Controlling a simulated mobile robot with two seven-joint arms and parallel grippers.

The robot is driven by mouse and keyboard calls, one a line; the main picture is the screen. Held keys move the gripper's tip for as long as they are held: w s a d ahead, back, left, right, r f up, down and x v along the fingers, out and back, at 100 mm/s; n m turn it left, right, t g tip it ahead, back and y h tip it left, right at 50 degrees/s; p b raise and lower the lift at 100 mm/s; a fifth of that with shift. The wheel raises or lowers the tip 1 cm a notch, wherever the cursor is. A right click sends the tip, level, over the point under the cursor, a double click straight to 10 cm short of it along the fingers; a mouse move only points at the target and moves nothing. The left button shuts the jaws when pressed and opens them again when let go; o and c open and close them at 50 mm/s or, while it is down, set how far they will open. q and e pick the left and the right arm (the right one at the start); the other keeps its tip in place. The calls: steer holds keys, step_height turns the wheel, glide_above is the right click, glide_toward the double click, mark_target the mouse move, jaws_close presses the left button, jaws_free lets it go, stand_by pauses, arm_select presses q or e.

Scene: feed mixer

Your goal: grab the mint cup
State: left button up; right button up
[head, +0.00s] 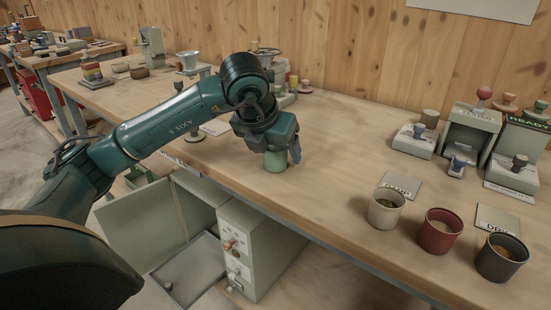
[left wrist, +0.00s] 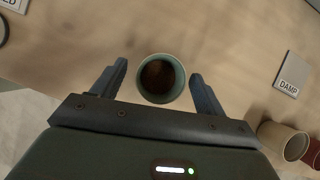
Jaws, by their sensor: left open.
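The mint cup (head: 275,162) stands upright on the workbench, below my left gripper (head: 277,150) in the head view. The gripper hides its upper part there. In the left wrist view the mint cup (left wrist: 181,91) shows from above, with a dark brown content inside. My left gripper (left wrist: 158,72) is open, with one finger on each side of the cup. Gaps show between the fingers and the cup wall, so it is not gripped. My right gripper is not in view.
A cream cup (head: 378,216), a red cup (head: 432,238) and a dark grey cup (head: 494,264) stand at the bench's right front, by label cards. Button boxes (head: 414,142) stand at the back right. The bench between is clear. A cabinet (head: 262,255) is below.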

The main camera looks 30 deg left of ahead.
arm_select(q)
steer(key=shift+w+f, duration=0.3)
steer(key=shift+f, duration=0.2)
steer(key=c, duration=1)
